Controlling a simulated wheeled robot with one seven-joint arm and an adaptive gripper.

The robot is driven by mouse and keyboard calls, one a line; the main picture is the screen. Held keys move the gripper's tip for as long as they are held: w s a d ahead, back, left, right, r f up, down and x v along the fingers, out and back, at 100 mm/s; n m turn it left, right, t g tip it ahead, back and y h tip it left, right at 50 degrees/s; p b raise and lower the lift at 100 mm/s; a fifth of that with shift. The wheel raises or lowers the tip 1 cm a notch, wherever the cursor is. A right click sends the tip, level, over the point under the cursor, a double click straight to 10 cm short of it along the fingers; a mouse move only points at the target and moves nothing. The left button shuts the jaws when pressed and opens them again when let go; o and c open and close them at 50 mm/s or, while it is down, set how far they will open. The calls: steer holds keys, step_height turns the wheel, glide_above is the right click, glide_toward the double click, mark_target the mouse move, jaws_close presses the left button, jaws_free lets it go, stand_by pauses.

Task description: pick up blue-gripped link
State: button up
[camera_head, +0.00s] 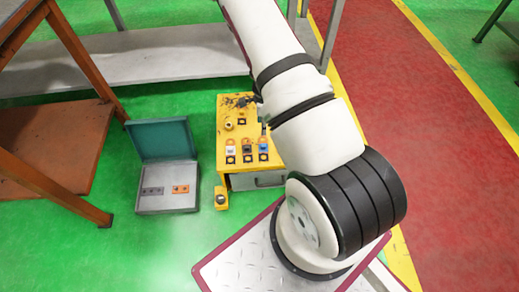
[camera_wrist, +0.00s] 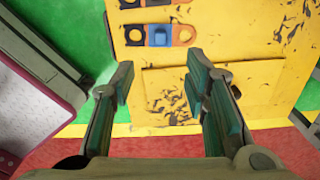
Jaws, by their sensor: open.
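In the head view my arm hides most of the gripper.
The yellow cabinet (camera_head: 226,115) has worn dark patches and holds other links, one with a white grip (camera_head: 231,147). An open teal-lidded case (camera_head: 160,203) with links stands to its left on the green floor. A small yellow object (camera_head: 221,203) sits between them.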

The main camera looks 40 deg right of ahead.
mark_target(263, 145)
step_height(263, 145, down, 13)
steer(key=b, duration=0.4)
steer(key=shift+f, duration=0.2)
jaws_close()
